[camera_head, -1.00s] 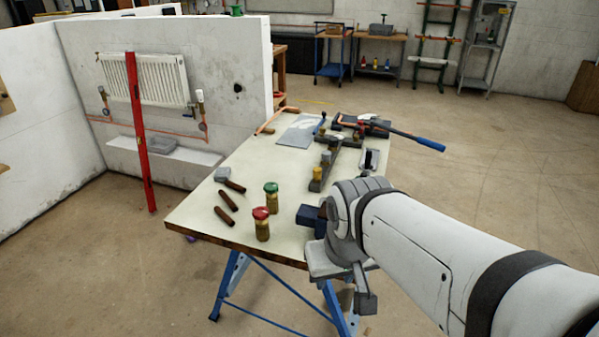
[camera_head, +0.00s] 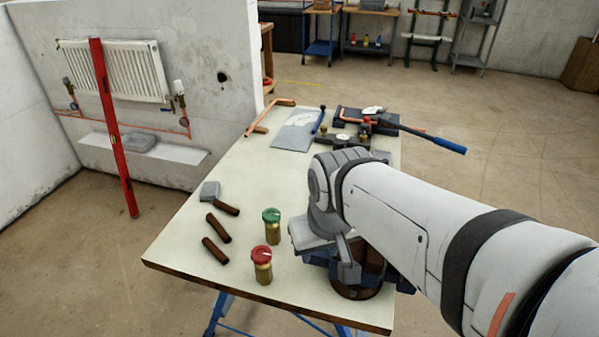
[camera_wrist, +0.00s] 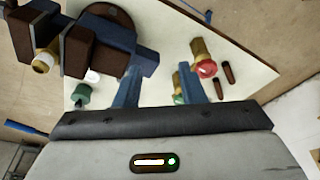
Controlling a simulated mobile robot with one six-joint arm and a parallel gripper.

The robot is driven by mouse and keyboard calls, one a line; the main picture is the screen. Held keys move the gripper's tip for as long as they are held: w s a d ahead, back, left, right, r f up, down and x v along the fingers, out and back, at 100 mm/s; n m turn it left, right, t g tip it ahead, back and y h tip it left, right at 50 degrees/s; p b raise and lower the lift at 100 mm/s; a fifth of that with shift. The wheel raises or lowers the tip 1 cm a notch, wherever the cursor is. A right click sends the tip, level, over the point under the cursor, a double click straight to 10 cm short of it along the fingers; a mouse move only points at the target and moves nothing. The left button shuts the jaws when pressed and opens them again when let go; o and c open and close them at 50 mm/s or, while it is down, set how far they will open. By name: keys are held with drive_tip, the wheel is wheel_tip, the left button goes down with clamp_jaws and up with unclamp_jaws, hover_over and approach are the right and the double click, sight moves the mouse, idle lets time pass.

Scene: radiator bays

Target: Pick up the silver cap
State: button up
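My gripper (camera_wrist: 160,84) is open in the wrist view, its two blue fingers apart with bare tabletop between them. A brass piece with a pale, whitish cap (camera_wrist: 42,63) stands at the left of the wrist view, beside dark blue and brown blocks. A small pale piece (camera_wrist: 92,77) lies left of the left finger. In the head view a pale round top (camera_head: 343,138) shows on a dark fitting at the back. I cannot tell for certain which is the silver cap.
Another green cap (camera_wrist: 82,95) is left of the fingers. A blue-handled tool (camera_head: 430,140) overhangs the far right edge.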

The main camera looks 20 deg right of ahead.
drive_tip(key=shift+w+a+r, duration=0.1)
drive_tip(key=shift+w, duration=0.2)
drive_tip(key=shift+o, duration=1.4)
drive_tip(key=shift+w, duration=0.35)
drive_tip(key=shift+o, duration=1.1)
drive_tip(key=w+d+f+m, duration=0.3)
drive_tip(key=w+d, duration=0.1)
drive_tip(key=w, duration=0.5)
drive_tip(key=shift+w+f+g+h+b, duration=0.15)
drive_tip(key=shift+f+g+h+b, duration=0.15)
drive_tip(key=shift+g+b, duration=0.1)
drive_tip(key=w+d+f+m, duration=0.1)
drive_tip(key=w+d+f, duration=0.3)
drive_tip(key=w+d+f+m, duration=0.2)
drive_tip(key=w+d+f, duration=0.2)
drive_tip(key=w, duration=0.1)
drive_tip(key=shift+d+f+g, duration=0.15)
drive_tip(key=shift+f+g, duration=0.15)
drive_tip(key=shift+f, duration=0.05)
drive_tip(key=shift+m, duration=0.3)
drive_tip(key=shift+w+d+f, duration=0.1)
drive_tip(key=shift+d+f, duration=0.05)
drive_tip(key=shift+f, duration=1.85)
drive_tip(key=shift+w+d+f, duration=0.1)
drive_tip(key=shift+d+f, duration=0.05)
drive_tip(key=shift+f, duration=1.8)
